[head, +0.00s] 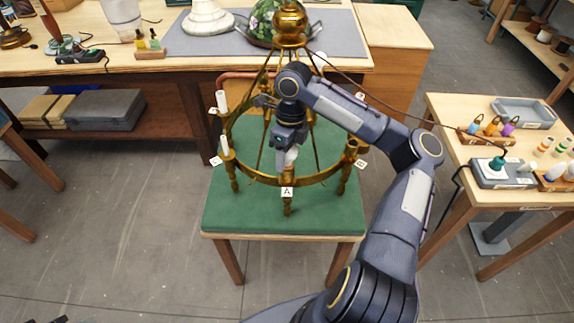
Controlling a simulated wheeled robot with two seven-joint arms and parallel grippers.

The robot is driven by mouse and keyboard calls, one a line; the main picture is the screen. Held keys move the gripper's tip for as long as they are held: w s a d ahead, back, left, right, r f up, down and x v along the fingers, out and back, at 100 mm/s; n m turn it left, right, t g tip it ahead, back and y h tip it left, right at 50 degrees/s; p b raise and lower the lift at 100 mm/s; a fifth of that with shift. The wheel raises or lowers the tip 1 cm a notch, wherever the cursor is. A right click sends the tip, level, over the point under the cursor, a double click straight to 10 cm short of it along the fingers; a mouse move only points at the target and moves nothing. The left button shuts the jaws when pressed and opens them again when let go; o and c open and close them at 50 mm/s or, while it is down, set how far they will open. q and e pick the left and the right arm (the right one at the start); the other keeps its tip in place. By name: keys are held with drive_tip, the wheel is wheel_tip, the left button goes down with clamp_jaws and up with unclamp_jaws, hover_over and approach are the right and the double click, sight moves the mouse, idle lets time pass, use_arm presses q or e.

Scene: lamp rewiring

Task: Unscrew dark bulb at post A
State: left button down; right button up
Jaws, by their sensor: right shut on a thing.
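A brass chandelier frame (258,179) stands on a green-topped stool (222,215) in the middle of the head view. Its front post carries a white tag A (287,192). My right gripper (289,150) reaches in from the right and points down at post A, inside the chandelier's hanging rods. It is shut on a pale bulb (290,158) just above the post. The gripper hides the bulb's upper part, and I cannot tell whether its base still sits in the socket. My left gripper is not in view.
Posts with white candle sleeves (224,146) stand at the ring's left. A post tagged B (360,163) is at the right. A side table (450,118) at the right holds a tray (524,112), a grey box with a cord (503,175) and several bulbs. A workbench (200,62) is behind.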

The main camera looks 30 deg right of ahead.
drive_tip(key=shift+f, duration=0.2)
drive_tip(key=shift+s+r, duration=0.1)
drive_tip(key=shift+r, duration=0.05)
drive_tip(key=o, duration=1)
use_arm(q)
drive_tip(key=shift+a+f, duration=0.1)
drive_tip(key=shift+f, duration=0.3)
